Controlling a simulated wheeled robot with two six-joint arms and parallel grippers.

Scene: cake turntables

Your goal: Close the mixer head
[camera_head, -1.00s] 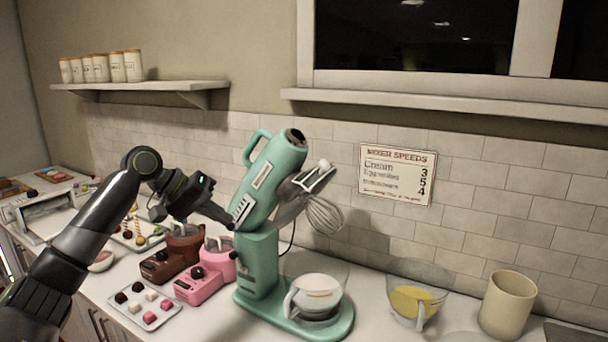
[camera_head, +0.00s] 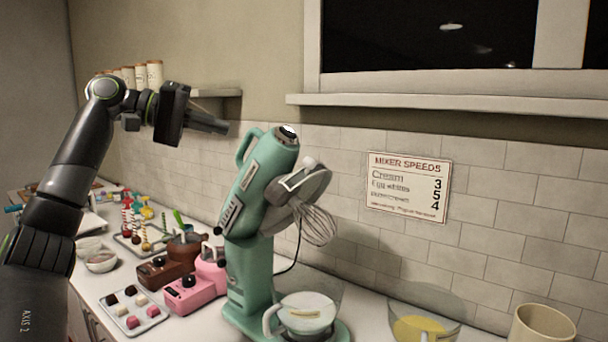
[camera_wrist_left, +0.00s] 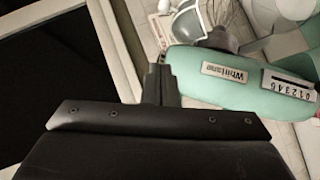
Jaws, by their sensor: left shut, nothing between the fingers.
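The teal stand mixer (camera_head: 248,265) stands on the counter with its head (camera_head: 262,180) tilted up and a wire whisk (camera_head: 314,224) hanging from it. A clear bowl with pale contents (camera_head: 306,312) sits on its base. My left gripper (camera_head: 226,127) is shut and empty, just above and left of the raised head, apart from it in the head view. In the left wrist view, the closed fingers (camera_wrist_left: 161,82) appear near the teal head (camera_wrist_left: 225,80) with its name plate and number scale. My right gripper is not in view.
A brown device (camera_head: 172,264) and a pink device (camera_head: 197,288) stand left of the mixer. A tray of sweets (camera_head: 133,311) lies in front. A bowl with yellow contents (camera_head: 418,326) and a beige cup (camera_head: 541,325) stand right. A speed sign (camera_head: 408,187) hangs behind.

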